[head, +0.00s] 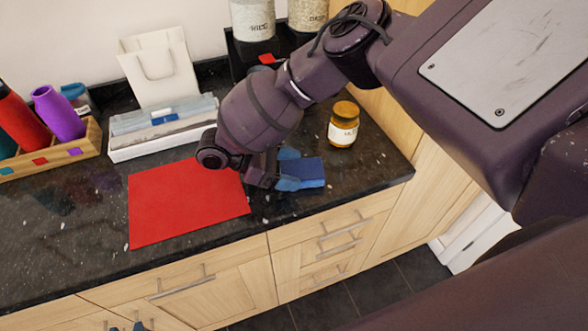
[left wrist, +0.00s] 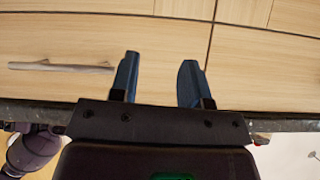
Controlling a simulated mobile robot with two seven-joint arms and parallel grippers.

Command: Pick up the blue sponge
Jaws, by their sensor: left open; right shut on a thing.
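The blue sponge (head: 308,171) is a dark blue block on the black granite counter, right of the red mat. My right gripper (head: 288,169) reaches down over the counter with its blue fingertips at the sponge's left end, shut on it. The sponge looks to be at or just above the counter; I cannot tell which. My left gripper (left wrist: 160,82) is open and empty in the left wrist view, in front of the wooden cabinet fronts. Only small dark tips show at the bottom of the head view.
The red mat (head: 185,203) lies left of the sponge. A jar with a yellow-brown lid (head: 343,124) stands behind right. A white tray (head: 150,146), a white bag (head: 160,66) and a wooden box with bottles (head: 62,152) stand behind left. Drawer handles (head: 182,288) project below the counter edge.

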